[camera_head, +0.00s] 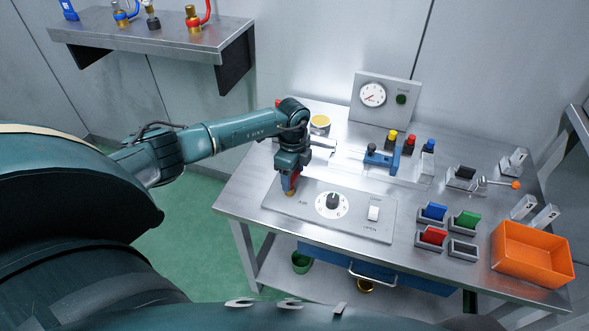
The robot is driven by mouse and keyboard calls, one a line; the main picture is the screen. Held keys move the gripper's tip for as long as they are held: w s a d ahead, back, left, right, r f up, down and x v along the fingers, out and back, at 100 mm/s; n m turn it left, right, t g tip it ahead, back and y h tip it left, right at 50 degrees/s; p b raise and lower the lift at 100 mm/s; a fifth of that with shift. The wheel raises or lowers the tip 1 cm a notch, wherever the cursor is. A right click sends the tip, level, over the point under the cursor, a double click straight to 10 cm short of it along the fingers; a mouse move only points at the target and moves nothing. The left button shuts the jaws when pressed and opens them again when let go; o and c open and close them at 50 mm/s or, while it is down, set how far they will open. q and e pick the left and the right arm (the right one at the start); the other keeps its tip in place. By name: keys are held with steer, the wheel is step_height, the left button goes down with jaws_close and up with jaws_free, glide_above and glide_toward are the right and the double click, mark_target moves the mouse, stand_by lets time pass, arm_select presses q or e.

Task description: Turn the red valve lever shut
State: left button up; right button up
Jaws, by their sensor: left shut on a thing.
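My left gripper (289,184) points down at the left end of the grey control panel (352,219) on the steel table. It is shut on the red valve lever (286,183), which shows only as a small red patch between the fingers. A bit of the brass valve body (290,193) shows just below the fingertips. The gripper hides most of the lever, so its angle cannot be told. My right gripper is not in view.
The panel also carries a black knob on a white dial (332,203) and a white switch (374,213). A gauge box (384,98) stands behind. A wall shelf (150,38) holds other valves.

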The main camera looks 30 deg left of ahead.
arm_select(q)
steer(key=shift+a+r+n+p, duration=0.15)
steer(key=shift+n+p, duration=0.15)
steer(key=shift+n, duration=0.6)
steer(key=o, duration=1)
step_height(320, 180, up, 13)
steer(key=shift+f, duration=0.1)
